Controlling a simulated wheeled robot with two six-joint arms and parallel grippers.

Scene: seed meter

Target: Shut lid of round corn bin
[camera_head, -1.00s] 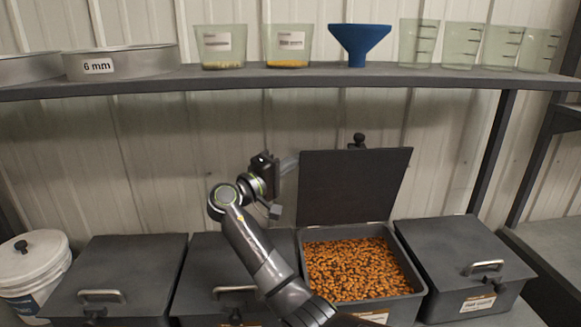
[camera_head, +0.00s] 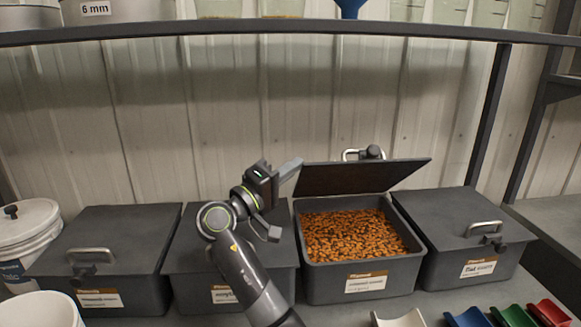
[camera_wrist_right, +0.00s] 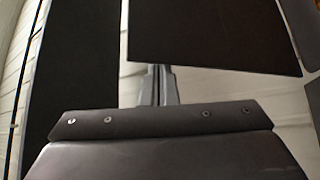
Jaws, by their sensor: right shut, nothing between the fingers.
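The open corn bin (camera_head: 318,283) is a grey box full of orange-brown kernels (camera_head: 352,236); the small print on its label is too blurred to read. Its dark lid (camera_head: 360,177) is hinged at the back and leans forward over the rear of the bin, partly open, with a handle behind its top. My right gripper (camera_head: 292,169) is shut and empty at the lid's left edge; whether it touches cannot be told. In the right wrist view the shut fingers (camera_wrist_right: 157,85) sit beside a dark panel (camera_wrist_right: 215,35), apparently the lid. My left gripper is out of view.
Closed grey bins stand at the right (camera_head: 462,240) and left (camera_head: 115,250) of the open one. A white bucket (camera_head: 28,240) is at far left. A shelf (camera_head: 250,27) runs above. Coloured scoops (camera_head: 515,315) lie at the front right.

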